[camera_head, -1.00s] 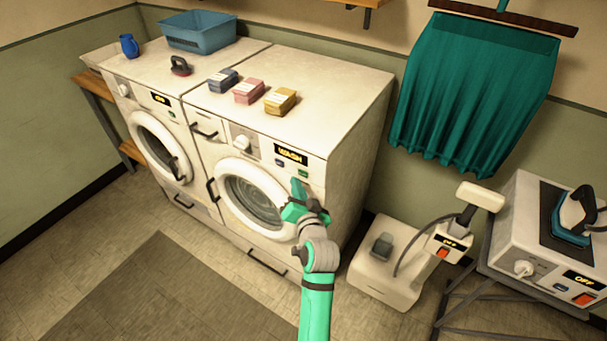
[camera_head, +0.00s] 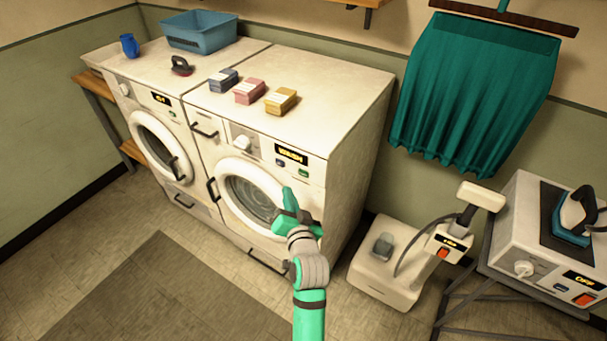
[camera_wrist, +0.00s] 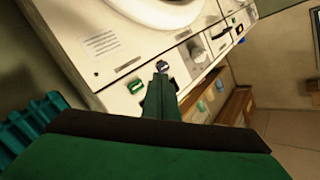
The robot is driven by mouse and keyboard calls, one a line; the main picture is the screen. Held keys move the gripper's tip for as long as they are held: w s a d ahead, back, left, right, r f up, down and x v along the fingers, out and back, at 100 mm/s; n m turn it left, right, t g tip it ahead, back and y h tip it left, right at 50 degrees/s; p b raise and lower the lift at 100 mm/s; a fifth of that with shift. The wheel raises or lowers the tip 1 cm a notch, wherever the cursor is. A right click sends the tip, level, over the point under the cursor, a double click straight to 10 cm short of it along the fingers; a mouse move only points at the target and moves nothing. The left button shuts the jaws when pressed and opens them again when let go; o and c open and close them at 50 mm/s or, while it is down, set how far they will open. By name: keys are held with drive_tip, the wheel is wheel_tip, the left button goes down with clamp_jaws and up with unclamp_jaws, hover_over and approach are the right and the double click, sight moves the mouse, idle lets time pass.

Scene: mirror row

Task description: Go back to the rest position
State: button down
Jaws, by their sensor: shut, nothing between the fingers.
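My gripper (camera_head: 288,194) is shut and empty. In the head view it hangs in front of the right washing machine (camera_head: 348,125), overlapping the right edge of its round door (camera_head: 238,190), below the lit WASH display (camera_head: 291,154). A gap to the machine's front is hard to judge. In the wrist view my gripper (camera_wrist: 161,76) points toward the washer's panel, with a green button (camera_wrist: 135,86) just left of the fingers and a knob (camera_wrist: 197,54) to the right.
A left machine (camera_head: 158,125) stands alongside. On top are a blue basket (camera_head: 199,32), a blue jug (camera_head: 129,45) and boxes (camera_head: 249,91). A steamer (camera_head: 384,282) and an iron station (camera_head: 548,230) stand right. The floor at front left is clear.

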idle(0.3)
drive_tip(key=s+d+f+n+h, duration=0.1)
drive_tip(key=s+f, duration=0.5)
drive_tip(key=s, duration=0.5)
drive_tip(key=s+d+f+n+h, duration=0.1)
drive_tip(key=s+f, duration=0.5)
drive_tip(key=s, duration=0.5)
drive_tip(key=s+a+r+n, duration=0.1)
drive_tip(key=s+r, duration=0.1)
drive_tip(key=s, duration=1)
drive_tip(key=s+r+n, duration=0.2)
drive_tip(key=s, duration=0.9)
drive_tip(key=shift+s+a+n+g+h, duration=0.3)
drive_tip(key=shift+s+a+g, duration=0.05)
drive_tip(key=shift+g, duration=0.05)
idle(2.7)
